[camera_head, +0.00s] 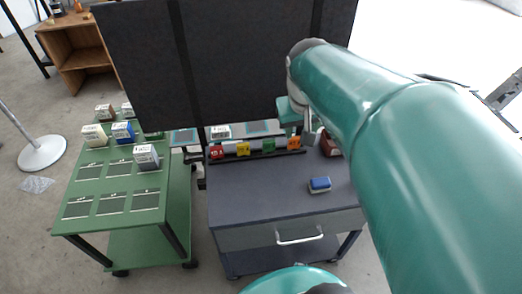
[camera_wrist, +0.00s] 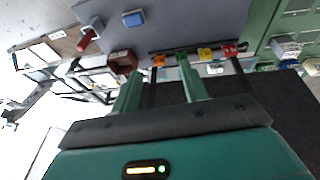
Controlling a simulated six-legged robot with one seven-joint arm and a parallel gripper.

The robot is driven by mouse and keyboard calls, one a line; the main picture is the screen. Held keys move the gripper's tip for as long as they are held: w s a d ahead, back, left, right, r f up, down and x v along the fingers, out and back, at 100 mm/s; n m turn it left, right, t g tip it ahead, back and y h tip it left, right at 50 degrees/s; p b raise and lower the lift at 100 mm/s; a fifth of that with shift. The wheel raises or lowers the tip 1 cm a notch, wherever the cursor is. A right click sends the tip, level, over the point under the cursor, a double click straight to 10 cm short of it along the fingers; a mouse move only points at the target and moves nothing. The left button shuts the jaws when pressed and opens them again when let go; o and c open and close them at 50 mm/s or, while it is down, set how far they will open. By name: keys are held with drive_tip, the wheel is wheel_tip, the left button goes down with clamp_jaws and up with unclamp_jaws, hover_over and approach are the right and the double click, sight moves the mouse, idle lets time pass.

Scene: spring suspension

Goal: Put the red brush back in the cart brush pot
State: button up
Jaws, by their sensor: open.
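A dark red cylindrical thing (camera_wrist: 87,42), which looks like the red brush, shows in the wrist view at upper left. It meets a small grey square holder (camera_wrist: 96,23) by the cart's edge; I cannot tell whether it stands in it or lies against it. My arm hides that spot in the head view. The grey cart (camera_head: 255,195) stands in the middle of the head view. My gripper (camera_wrist: 160,72) is open and empty, its two green fingers apart, short of the cart's row of coloured tags.
A dark red box (camera_wrist: 122,62) and a blue block (camera_head: 320,185) sit on the cart. Coloured tags (camera_head: 243,149) line its back edge. A green cart (camera_head: 120,190) with several small boxes stands left. A large black panel (camera_head: 220,60) rises behind. The cart's front top is mostly clear.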

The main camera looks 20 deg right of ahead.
drive_tip(key=s+a+n+t+y, duration=0.2)
drive_tip(key=s+a, duration=0.6)
drive_tip(key=a, duration=0.3)
drive_tip(key=shift+a+r+n+t, duration=0.3)
drive_tip(key=shift+a+r, duration=0.1)
drive_tip(key=shift+c, duration=1)
drive_tip(key=shift+a, duration=0.15)
